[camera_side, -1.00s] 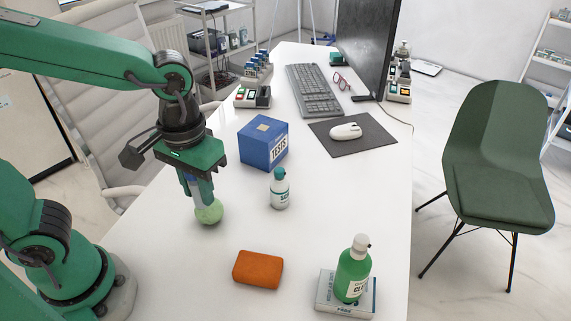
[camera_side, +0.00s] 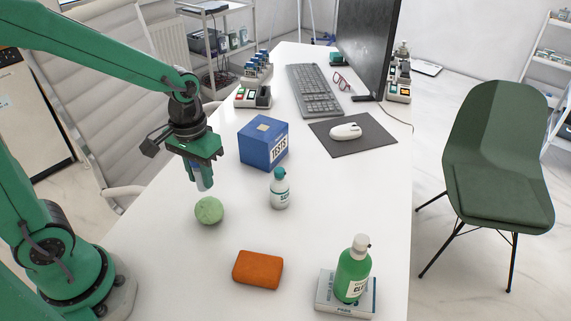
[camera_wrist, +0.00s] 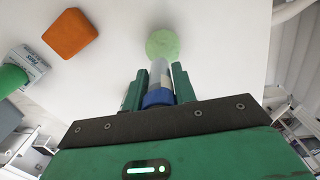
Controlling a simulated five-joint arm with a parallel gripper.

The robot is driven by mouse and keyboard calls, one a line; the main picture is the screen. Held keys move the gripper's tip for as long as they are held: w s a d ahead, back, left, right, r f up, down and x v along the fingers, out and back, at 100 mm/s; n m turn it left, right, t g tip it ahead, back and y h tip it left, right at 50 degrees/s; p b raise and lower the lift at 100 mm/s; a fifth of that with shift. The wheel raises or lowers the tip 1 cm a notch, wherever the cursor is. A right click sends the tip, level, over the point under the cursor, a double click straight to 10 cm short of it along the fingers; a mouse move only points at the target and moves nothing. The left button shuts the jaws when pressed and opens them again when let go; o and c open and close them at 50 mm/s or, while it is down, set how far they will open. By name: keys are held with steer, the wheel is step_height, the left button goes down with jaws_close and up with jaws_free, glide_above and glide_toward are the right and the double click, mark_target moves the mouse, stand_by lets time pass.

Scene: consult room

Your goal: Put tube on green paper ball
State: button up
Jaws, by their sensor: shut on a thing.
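The green paper ball (camera_side: 209,210) rests on the white table, left of the small teal-capped bottle. My gripper (camera_side: 197,172) is above the ball and slightly toward the back. It is shut on the tube (camera_side: 204,184), which points down, with a visible gap between its lower end and the ball. In the wrist view the tube (camera_wrist: 159,73) is a clear cylinder with a blue cap between my fingers (camera_wrist: 159,82). The ball (camera_wrist: 162,43) appears just beyond its end.
A blue tests box (camera_side: 263,143) and the teal-capped bottle (camera_side: 279,190) stand right of my gripper. An orange block (camera_side: 258,269) lies in front. A green bottle (camera_side: 352,272) stands on a white box (camera_side: 325,296) at front right. Table around the ball is clear.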

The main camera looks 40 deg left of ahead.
steer(key=shift+w+a+f, duration=0.2)
steer(key=shift+w+a, duration=0.05)
steer(key=shift+a, duration=0.05)
steer(key=shift+f, duration=0.1)
steer(key=shift+f, duration=1.9)
steer(key=shift+f, duration=0.1)
steer(key=o, duration=1)
steer(key=shift+c, duration=0.2)
step_height(320, 180, up, 12)
steer(key=shift+r, duration=0.15)
